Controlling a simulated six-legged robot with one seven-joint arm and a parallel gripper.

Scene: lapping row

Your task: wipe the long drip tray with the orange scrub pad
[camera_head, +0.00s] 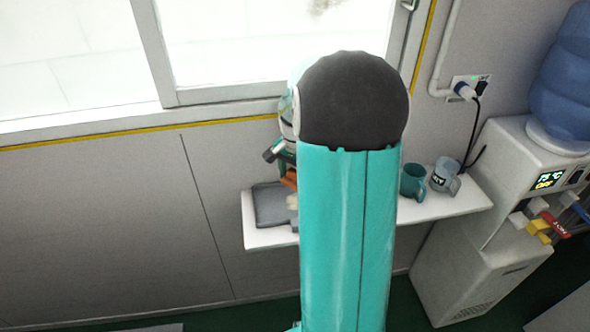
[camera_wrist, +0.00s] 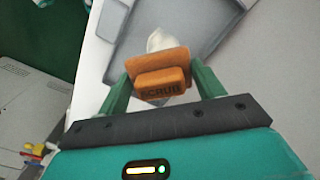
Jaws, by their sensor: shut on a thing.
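The orange scrub pad (camera_wrist: 160,73), marked SCRUB, is held between the two green fingers of my gripper (camera_wrist: 161,88) in the wrist view. In the head view a small part of the orange pad (camera_head: 290,179) shows at the left edge of my arm. The long grey drip tray (camera_head: 270,204) lies on the white shelf, at its left end; my arm hides its right part. In the wrist view the tray (camera_wrist: 205,22) is just beyond the pad. A whitish lump (camera_wrist: 166,39) shows beyond the pad. I cannot tell whether the pad touches the tray.
The white shelf (camera_head: 440,207) also bears a teal mug (camera_head: 413,182) and a grey mug (camera_head: 445,175) right of my arm. A water dispenser (camera_head: 465,235) with a blue bottle (camera_head: 562,75) stands at the right. A window (camera_head: 260,45) is behind. A plugged cable hangs above the shelf.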

